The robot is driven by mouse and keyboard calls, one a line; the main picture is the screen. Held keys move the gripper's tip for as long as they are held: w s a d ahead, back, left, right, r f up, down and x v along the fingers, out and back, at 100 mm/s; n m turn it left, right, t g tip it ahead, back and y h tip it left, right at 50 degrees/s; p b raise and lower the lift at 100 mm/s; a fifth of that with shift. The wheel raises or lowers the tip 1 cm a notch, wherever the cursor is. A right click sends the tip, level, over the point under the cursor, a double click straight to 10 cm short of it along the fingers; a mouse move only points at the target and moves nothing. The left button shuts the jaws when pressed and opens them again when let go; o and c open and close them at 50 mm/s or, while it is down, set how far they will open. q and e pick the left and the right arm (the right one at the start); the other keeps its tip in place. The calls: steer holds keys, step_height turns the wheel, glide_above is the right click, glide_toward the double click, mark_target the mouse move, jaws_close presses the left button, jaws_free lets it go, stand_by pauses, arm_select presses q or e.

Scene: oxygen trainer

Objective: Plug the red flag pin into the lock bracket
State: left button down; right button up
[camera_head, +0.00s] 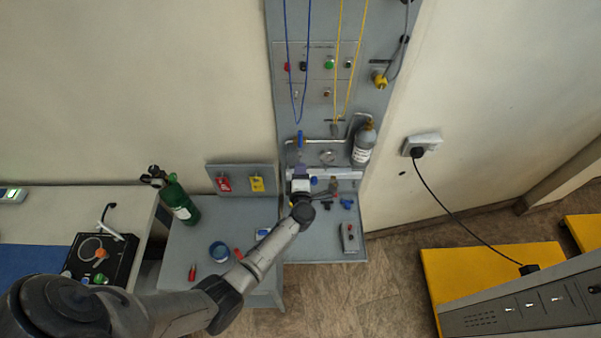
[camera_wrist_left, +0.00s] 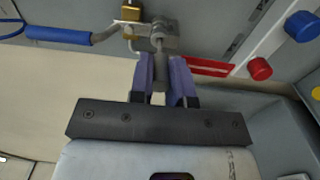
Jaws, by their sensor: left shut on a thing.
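My left gripper (camera_head: 300,174) is at the lower part of the grey wall panel, below the blue valve handle. In the left wrist view its two purple fingers (camera_wrist_left: 161,75) are shut on a thin grey pin shaft (camera_wrist_left: 160,68). A red strip (camera_wrist_left: 208,67), which looks like the pin's flag, sticks out to the right behind the fingers. A grey metal bracket (camera_wrist_left: 165,37) lies just beyond the fingertips, in line with the shaft. It looks like the lock bracket. I cannot tell whether the pin is inside it. My right gripper is out of view.
A blue valve handle (camera_wrist_left: 58,36) and brass fitting (camera_wrist_left: 131,13) are close to the fingers. Red (camera_wrist_left: 260,68) and blue (camera_wrist_left: 301,26) knobs are at the right. A grey cylinder (camera_head: 364,142) hangs right of the gripper. A green bottle (camera_head: 178,201) stands on the left bench.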

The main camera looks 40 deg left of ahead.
arm_select(q)
steer(key=shift+b+x, duration=0.35)
steer(key=shift+x, duration=0.55)
steer(key=shift+b+x, duration=0.3)
steer(key=shift+x, duration=0.5)
steer(key=c, duration=1)
jaws_free()
steer(key=shift+s, duration=0.1)
steer(key=shift+s+d, duration=0.2)
steer(key=shift+d, duration=0.05)
steer(key=v, duration=1.3)
steer(key=shift+b, duration=0.45)
